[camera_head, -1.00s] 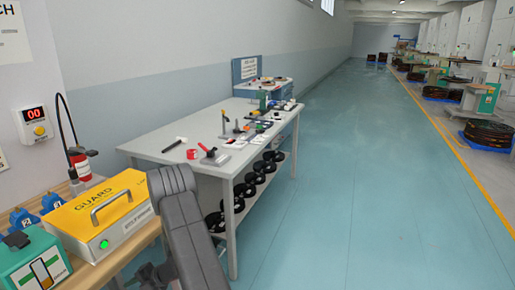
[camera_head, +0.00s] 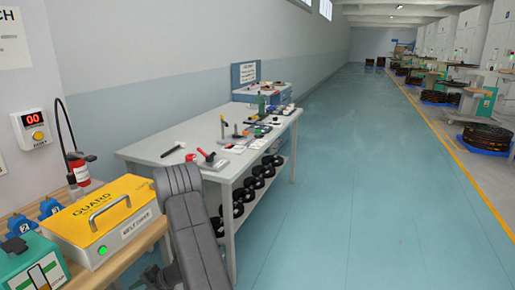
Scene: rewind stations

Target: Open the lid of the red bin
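No red bin or lid shows in the head view. Part of my dark grey arm (camera_head: 193,220) rises from the bottom edge, in front of the near end of the workbench. My gripper is out of the picture, so its fingers and anything in them are hidden.
A yellow guard box (camera_head: 105,215) and a green device (camera_head: 28,268) sit on a wooden bench at lower left. A grey workbench (camera_head: 150,150) holds tools and a small red object (camera_head: 191,157), with black reels below. The teal aisle floor (camera_head: 340,180) is clear.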

